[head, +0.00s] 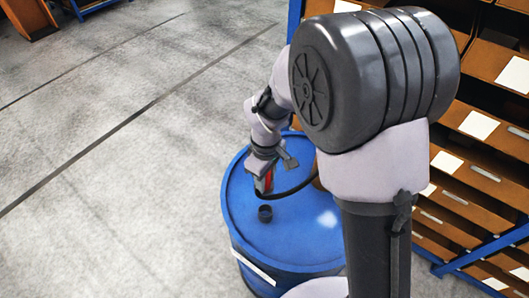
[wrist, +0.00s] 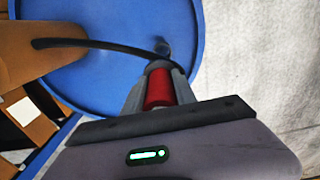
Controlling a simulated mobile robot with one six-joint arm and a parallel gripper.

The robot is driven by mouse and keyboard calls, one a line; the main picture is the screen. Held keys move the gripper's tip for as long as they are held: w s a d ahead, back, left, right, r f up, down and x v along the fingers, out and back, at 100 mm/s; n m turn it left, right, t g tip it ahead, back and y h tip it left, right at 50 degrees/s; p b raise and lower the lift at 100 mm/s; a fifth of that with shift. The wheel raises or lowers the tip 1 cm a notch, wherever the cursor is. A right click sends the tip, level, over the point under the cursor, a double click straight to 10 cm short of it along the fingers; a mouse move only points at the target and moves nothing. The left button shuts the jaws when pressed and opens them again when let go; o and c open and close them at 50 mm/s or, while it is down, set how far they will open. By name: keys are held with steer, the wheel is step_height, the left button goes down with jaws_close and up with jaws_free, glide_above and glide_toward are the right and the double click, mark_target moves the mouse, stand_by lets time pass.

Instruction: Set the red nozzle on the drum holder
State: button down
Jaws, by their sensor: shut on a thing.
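The red nozzle (head: 264,181) is between the fingers of my gripper (head: 263,188), which is shut on it above the blue drum (head: 300,250). The nozzle also shows in the wrist view (wrist: 159,88), with a black hose (wrist: 100,43) running from it to the left. The drum holder (head: 265,213) is a small dark cup on the drum top, just below the nozzle in the head view, with a gap between them. A dark shape beyond the nozzle tip in the wrist view looks like the holder (wrist: 163,47). The nozzle's far end is partly hidden.
A shelf rack with brown bins (head: 480,125) and blue posts stands right of the drum. A brown surface (wrist: 40,20) lies at the hose's far end in the wrist view. Open grey floor (head: 110,180) is to the left.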

mark_target(267, 190)
steer(key=shift+r, duration=0.1)
steer(key=shift+s+r, duration=0.15)
steer(key=shift+s, duration=0.7)
steer(key=shift+w+d+f, duration=0.15)
steer(key=shift+d+f, duration=0.05)
steer(key=shift+f, duration=0.15)
step_height(267, 190, down, 5)
steer(key=b, duration=0.4)
steer(key=shift+f+b, duration=0.1)
steer(key=shift+b, duration=0.3)
steer(key=shift+f+b, duration=2.65)
steer(key=shift+f, duration=0.6)
steer(key=c, duration=0.9)
jaws_free()
step_height(267, 190, up, 18)
steer(key=p, duration=0.4)
steer(key=shift+f, duration=0.25)
